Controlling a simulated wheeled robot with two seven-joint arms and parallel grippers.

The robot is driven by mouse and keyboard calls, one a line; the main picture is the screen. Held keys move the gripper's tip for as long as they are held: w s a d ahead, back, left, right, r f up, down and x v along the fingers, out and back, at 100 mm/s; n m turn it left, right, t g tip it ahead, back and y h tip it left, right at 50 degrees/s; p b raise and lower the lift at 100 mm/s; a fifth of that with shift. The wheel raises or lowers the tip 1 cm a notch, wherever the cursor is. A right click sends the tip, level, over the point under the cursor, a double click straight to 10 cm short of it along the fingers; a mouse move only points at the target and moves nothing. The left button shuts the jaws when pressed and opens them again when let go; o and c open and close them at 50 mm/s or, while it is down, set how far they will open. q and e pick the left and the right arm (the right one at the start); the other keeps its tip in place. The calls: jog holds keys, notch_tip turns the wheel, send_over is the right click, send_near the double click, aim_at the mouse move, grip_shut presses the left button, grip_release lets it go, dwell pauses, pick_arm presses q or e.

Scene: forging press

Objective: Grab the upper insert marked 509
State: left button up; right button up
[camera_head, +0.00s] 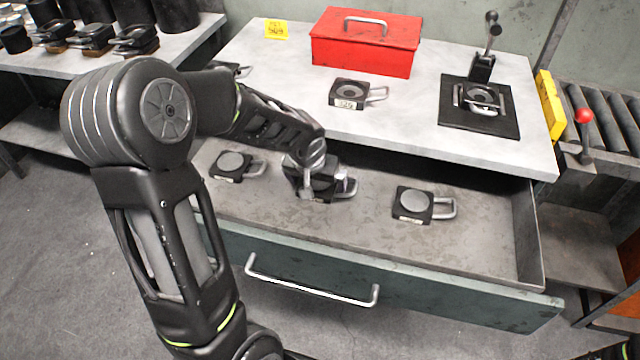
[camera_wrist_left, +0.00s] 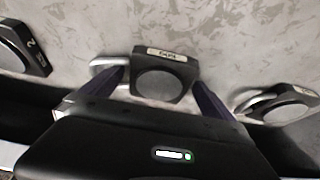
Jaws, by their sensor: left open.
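A dark square insert with a round grey face (camera_wrist_left: 160,84) lies in the open drawer, in the middle of three. Its label looks upside down in the left wrist view and seems to read 509. My left gripper (camera_head: 318,182) is open above this middle insert. In the wrist view its two fingers (camera_wrist_left: 163,82) stand either side of the insert, the left one near its metal handle. I cannot tell if they touch it. In the head view the gripper hides much of the insert.
Other inserts lie in the drawer (camera_head: 455,240) at left (camera_head: 232,165) and right (camera_head: 413,204). On the tabletop are another insert (camera_head: 348,94), a red toolbox (camera_head: 366,45), a yellow card (camera_head: 276,29) reading 509, and a black lever fixture (camera_head: 480,105). The drawer walls stand close around.

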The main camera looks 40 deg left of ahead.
aim_at(317, 182)
dwell(0.5)
pick_arm(q)
jog(key=c, duration=1.9)
jog(key=shift+w+r, duration=0.1)
jog(key=shift+r, duration=0.05)
jog(key=shift+c, duration=0.5)
jog(key=shift+r, duration=0.1)
jog(key=shift+r, duration=0.8)
notch_tip(317, 182, up, 16)
jog(key=p, duration=0.2)
jog(key=shift+r, duration=0.15)
